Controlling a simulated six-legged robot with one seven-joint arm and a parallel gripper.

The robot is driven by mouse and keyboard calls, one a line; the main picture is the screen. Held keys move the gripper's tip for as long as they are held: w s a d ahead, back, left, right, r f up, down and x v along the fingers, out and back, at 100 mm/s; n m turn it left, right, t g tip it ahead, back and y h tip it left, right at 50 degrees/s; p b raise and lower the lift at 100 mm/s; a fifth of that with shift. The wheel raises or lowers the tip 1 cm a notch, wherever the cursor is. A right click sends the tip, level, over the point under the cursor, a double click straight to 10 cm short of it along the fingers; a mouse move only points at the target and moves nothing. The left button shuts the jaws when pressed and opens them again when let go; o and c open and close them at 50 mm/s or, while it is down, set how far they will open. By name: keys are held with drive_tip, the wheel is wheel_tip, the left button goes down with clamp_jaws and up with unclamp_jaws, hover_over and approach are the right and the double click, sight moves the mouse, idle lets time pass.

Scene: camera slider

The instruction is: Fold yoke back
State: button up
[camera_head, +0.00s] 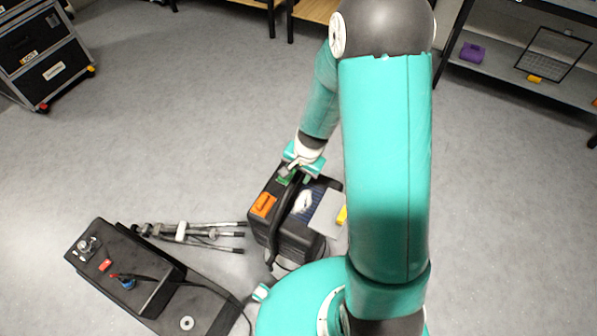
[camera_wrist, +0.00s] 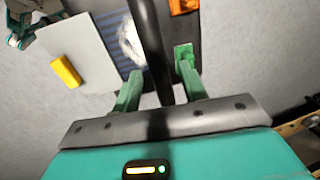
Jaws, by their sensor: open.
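A black case-like unit (camera_head: 285,242) stands on the floor in front of my body in the head view. A long black bar (camera_head: 286,222), which looks like the yoke, runs across its top; it also shows in the wrist view (camera_wrist: 148,40). My gripper (camera_head: 295,170) is at the far end of the bar. In the wrist view, my gripper (camera_wrist: 160,72) is open, with one green finger on each side of the bar. I cannot tell whether either finger touches it.
A folded tripod (camera_head: 205,235) and a long black case (camera_head: 120,270) lie to the left. Shelves (camera_head: 520,70) stand at the back right. Floor beyond is clear.

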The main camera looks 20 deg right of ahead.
clamp_jaws()
drive_tip(key=shift+w+a, duration=0.15)
drive_tip(key=shift+a, duration=0.05)
